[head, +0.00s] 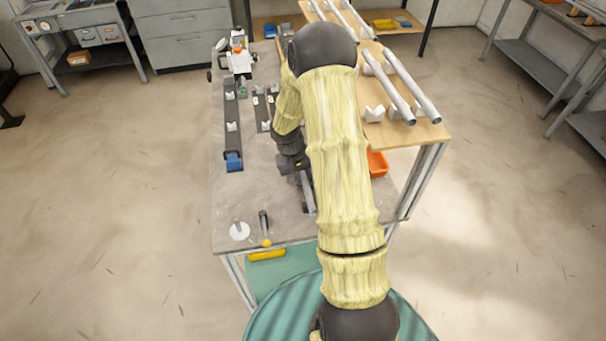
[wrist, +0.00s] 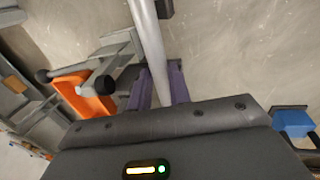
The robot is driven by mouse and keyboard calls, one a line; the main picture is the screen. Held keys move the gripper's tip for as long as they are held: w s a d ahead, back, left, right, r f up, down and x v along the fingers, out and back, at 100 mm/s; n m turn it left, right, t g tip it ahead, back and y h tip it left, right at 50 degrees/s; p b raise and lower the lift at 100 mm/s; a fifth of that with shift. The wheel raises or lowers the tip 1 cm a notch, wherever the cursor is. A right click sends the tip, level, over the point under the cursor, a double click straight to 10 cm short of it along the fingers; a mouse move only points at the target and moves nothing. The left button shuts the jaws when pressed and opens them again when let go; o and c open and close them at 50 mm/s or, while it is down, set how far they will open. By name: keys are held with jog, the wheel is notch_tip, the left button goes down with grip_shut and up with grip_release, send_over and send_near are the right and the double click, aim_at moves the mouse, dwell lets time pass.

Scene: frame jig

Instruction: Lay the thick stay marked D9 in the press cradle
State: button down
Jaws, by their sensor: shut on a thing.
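My gripper (wrist: 160,84) is shut on a grey round stay (wrist: 150,40) in the wrist view. The stay runs from between the purple fingers up past the top edge. No D9 mark can be read on it. In the head view my dark gripper (head: 291,155) is low over the right part of the bench, partly behind my arm, and the held stay cannot be made out. A white and orange fixture (head: 240,60) stands at the bench's far end. I cannot tell for sure which part is the press cradle.
Rails with white V-blocks (head: 232,127) and a blue block (head: 233,161) lie on the bench (head: 270,195). A yellow-knobbed lever (head: 265,228) and white disc (head: 239,231) are at the near edge. Grey tubes (head: 399,92) rest on the wooden shelf at right, above an orange bin (head: 378,163).

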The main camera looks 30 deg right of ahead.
notch_tip(320, 180, down, 2)
jog(key=shift+w+f+b, duration=0.1)
jog(key=shift+b, duration=0.6)
jog(key=shift+s+f+b, duration=0.25)
jog(key=shift+b, duration=0.05)
jog(key=shift+w, duration=0.1)
jog(key=c, duration=1.2)
grip_release()
jog(key=shift+r, duration=0.1)
jog(key=b+v, duration=0.1)
jog(key=v, duration=1)
jog(key=shift+a+r, duration=0.15)
jog(key=shift+r, duration=0.25)
